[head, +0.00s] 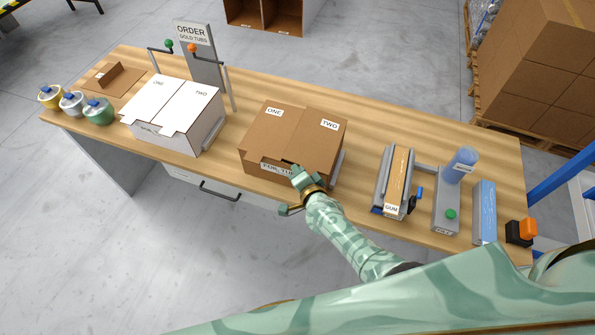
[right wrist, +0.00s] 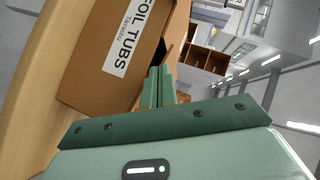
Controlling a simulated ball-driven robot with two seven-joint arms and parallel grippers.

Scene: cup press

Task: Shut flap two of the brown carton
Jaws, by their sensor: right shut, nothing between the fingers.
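The brown carton (head: 251,163) stands on the table, with flap one (head: 271,126) on its left half and flap two (head: 321,138) on its right half. Both flaps lie over the top; flap two looks close to flat, though I cannot tell if it is fully down. A dark gap shows at the front edge near the fingers. My right gripper (head: 297,170) is shut and empty at the carton's front, by the label. In the right wrist view its fingers (right wrist: 158,86) are beside the label face (right wrist: 85,70) and the dark gap. My left gripper is out of view.
A white carton (head: 172,108) stands left of the brown one, before the order sign (head: 193,34). Several lidded tubs (head: 73,103) are at the far left. A gum tape device (head: 395,180), a blue cup (head: 461,165) and an orange-black item (head: 521,231) stand at the right.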

